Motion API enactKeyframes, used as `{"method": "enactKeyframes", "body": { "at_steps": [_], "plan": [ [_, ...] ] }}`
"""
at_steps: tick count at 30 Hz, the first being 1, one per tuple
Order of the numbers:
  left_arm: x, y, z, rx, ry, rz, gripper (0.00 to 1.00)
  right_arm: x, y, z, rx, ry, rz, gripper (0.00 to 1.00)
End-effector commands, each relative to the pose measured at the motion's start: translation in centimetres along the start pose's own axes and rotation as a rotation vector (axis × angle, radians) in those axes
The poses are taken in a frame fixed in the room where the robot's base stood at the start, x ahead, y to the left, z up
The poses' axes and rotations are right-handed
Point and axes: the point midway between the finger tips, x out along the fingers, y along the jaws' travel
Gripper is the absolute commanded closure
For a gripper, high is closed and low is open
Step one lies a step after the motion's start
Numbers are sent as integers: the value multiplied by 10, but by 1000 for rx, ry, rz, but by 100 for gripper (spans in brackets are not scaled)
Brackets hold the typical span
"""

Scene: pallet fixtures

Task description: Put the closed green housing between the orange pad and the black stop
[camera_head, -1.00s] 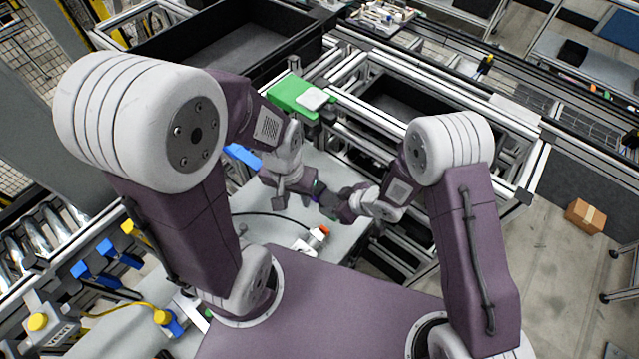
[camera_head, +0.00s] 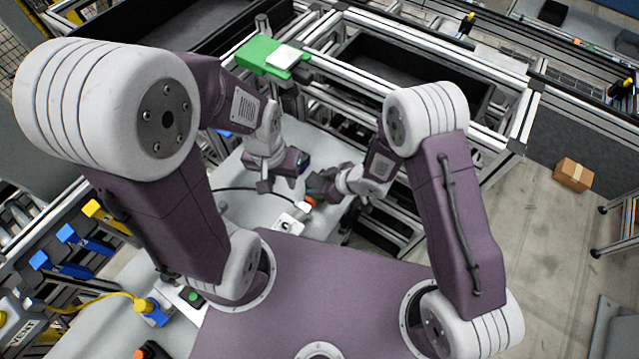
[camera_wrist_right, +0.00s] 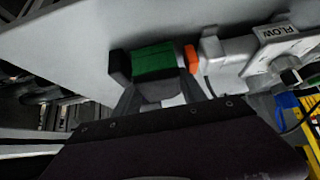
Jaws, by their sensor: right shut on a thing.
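The green housing (camera_wrist_right: 154,61) shows in the right wrist view as a green block between the fingers of my right gripper (camera_wrist_right: 160,88), which is shut on it. The orange pad (camera_wrist_right: 191,58) is close at the housing's right side, on the end of a grey part. A black block (camera_wrist_right: 119,66), which looks like the black stop, is at its left side. I cannot tell whether either touches it. In the head view the orange pad (camera_head: 308,203) lies just below my right gripper (camera_head: 321,184), and the housing is hard to make out. My left gripper (camera_head: 279,184) is to the left, apart from it; its jaws are unclear.
The grey table (camera_head: 240,207) bears a fixture with a black cable. A green part with a white plate (camera_head: 285,57) sits by the metal frame behind. A panel marked FLOW (camera_wrist_right: 277,33) is at right in the wrist view. Blue and yellow parts (camera_head: 85,240) stand at left.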

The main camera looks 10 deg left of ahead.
Motion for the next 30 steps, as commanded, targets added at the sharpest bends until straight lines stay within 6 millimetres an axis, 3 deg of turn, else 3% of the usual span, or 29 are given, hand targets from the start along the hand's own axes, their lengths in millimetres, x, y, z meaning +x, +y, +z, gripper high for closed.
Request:
{"method": "enactKeyframes", "body": {
  "at_steps": [25, 26, 28, 30],
  "plan": [
    [10, 0, 1, 0, 0, 0, 64, 9, 0, 7, 0, 0, 0, 100],
    [9, 0, 1, 0, 0, 0, 64, 9, 0, 7, 0, 0, 0, 46],
    [9, 0, 1, 0, 0, 0, 64, 8, 0, 7, 0, 0, 0, 26],
    [9, 0, 1, 0, 0, 0, 64, 8, 0, 7, 1, 0, 0, 26]
  ]
}}
